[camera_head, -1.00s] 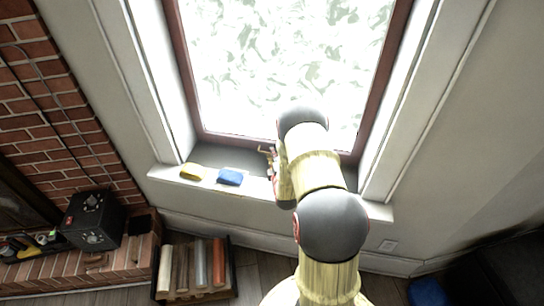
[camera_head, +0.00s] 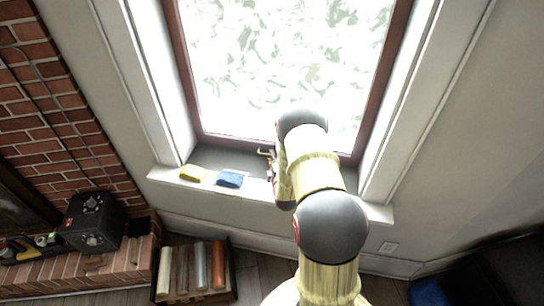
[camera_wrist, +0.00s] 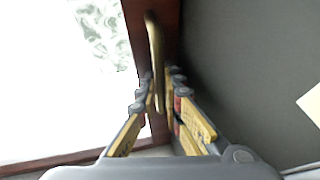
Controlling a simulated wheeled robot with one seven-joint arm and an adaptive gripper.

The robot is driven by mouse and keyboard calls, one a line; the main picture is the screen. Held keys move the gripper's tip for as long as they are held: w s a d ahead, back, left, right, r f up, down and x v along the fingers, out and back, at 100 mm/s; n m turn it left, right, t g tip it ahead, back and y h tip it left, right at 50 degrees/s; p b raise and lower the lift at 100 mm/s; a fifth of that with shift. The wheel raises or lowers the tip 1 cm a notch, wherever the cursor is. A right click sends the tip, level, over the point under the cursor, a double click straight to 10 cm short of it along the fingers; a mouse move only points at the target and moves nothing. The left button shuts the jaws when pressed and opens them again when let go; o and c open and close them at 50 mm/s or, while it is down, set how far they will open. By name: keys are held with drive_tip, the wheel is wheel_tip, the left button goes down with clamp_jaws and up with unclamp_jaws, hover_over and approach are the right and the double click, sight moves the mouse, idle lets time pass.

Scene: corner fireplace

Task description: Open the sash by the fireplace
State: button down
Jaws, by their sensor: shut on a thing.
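The window sash (camera_head: 182,75) has a dark red-brown frame around a bright pane and looks closed in the head view. Its brass handle (camera_head: 265,153) shows at the bottom rail, just left of my arm. In the wrist view the handle (camera_wrist: 155,48) stands out along the frame (camera_wrist: 140,22), and its lower end runs between my fingers. My gripper (camera_wrist: 163,88) is shut on the handle. In the head view my gripper is mostly hidden behind my arm, so only a small part of it shows near the handle.
A yellow block (camera_head: 193,173) and a blue sponge-like block (camera_head: 230,179) lie on the white sill (camera_head: 255,191), left of my arm. A black box (camera_head: 92,221) stands on the brick hearth.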

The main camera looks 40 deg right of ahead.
idle(0.4)
drive_tip(key=p, duration=1.1)
approach(269, 94)
drive_tip(key=x, duration=0.4)
drive_tip(key=shift+w+d+r, duration=0.1)
drive_tip(key=shift+w+d, duration=0.1)
drive_tip(key=shift+w, duration=0.1)
drive_tip(key=c, duration=2.2)
unclamp_jaws()
drive_tip(key=shift+c, duration=0.2)
drive_tip(key=shift+s, duration=0.1)
drive_tip(key=v, duration=1.2)
